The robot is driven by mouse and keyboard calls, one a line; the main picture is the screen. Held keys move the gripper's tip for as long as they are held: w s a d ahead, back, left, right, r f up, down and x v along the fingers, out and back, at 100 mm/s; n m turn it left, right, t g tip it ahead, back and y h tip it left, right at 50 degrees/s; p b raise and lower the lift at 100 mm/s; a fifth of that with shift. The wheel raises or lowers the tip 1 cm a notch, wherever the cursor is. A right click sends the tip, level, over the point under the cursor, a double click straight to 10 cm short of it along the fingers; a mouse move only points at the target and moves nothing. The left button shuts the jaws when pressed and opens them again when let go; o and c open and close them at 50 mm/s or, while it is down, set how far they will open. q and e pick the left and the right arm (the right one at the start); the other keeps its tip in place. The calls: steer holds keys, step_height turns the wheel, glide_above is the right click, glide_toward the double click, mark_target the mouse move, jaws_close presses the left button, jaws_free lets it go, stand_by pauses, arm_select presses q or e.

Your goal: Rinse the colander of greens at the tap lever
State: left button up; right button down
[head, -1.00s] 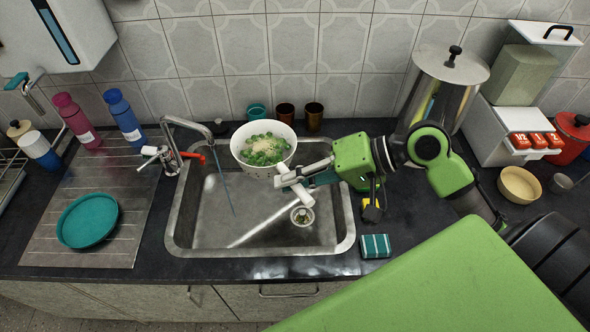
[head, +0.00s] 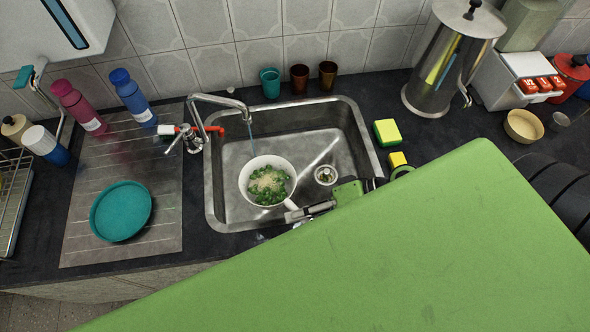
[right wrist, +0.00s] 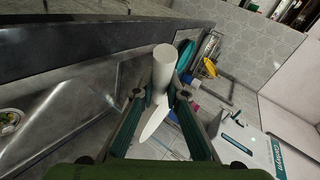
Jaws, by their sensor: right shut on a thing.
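The white colander (head: 245,182) of chopped greens (head: 268,186) is low in the sink's middle, under the tap spout (head: 222,101). A thin bluish stream (head: 251,140) runs down from the spout to the colander's back rim. The tap body (head: 192,143) with its lever stands at the sink's left rim. My right gripper (head: 308,211) is at the colander's front right, shut on its white handle. The right wrist view shows the handle (right wrist: 163,68) between the two fingers (right wrist: 160,95). My left gripper is in neither view.
The sink (head: 361,137) has a drain (head: 325,175) right of the colander. Three cups (head: 299,79) stand behind it. Sponges (head: 387,132) lie to its right. A teal plate (head: 120,210) and bottles (head: 132,98) are on the left drainboard. A steel urn (head: 441,70) stands back right.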

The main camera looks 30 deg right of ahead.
mark_target(278, 173)
steer(key=shift+w+d+f+b, duration=0.2)
steer(key=shift+w+d+b, duration=0.15)
steer(key=shift+w, duration=0.35)
steer(key=w+b, duration=0.1)
steer(key=w, duration=0.1)
steer(key=w+f+b, duration=0.1)
steer(key=w, duration=0.2)
steer(key=w+b, duration=0.2)
steer(key=w, duration=0.1)
steer(key=shift+w+a+f, duration=0.15)
steer(key=shift+w+f, duration=0.05)
steer(key=shift+f, duration=0.1)
steer(key=shift+w+f+b, duration=0.15)
steer(key=shift+w+b, duration=0.3)
steer(key=shift+w, duration=0.55)
steer(key=shift+w+f+b, duration=0.15)
steer(key=shift+w+b, duration=0.25)
steer(key=shift+w, duration=0.55)
